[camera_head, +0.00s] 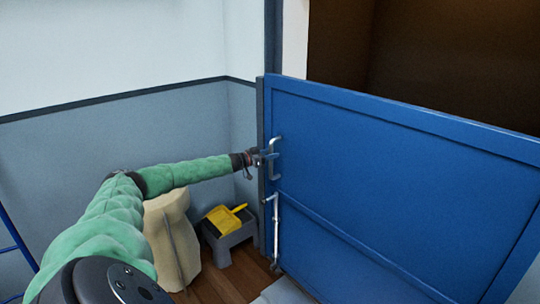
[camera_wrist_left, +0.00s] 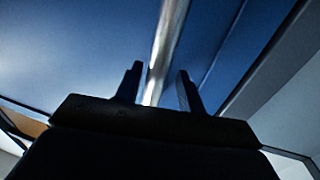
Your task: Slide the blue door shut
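The blue door (camera_head: 390,170) is a framed panel that fills the right side of the head view, with a dark opening showing above it. Its silver handle (camera_head: 273,160) is an upright bar near the door's left edge. My left gripper (camera_head: 266,158) is at this handle. In the left wrist view, my left gripper's two fingers (camera_wrist_left: 160,88) stand apart, with the silver handle (camera_wrist_left: 164,45) running between them and a gap beside the right finger. Whether the bar touches the left finger is unclear. My right gripper is not in view.
A silver bolt (camera_head: 275,225) is mounted on the door below the handle. A beige sack (camera_head: 172,240) and a grey step stool (camera_head: 232,238) with a yellow dustpan (camera_head: 225,218) stand on the floor below my left arm, near the wall.

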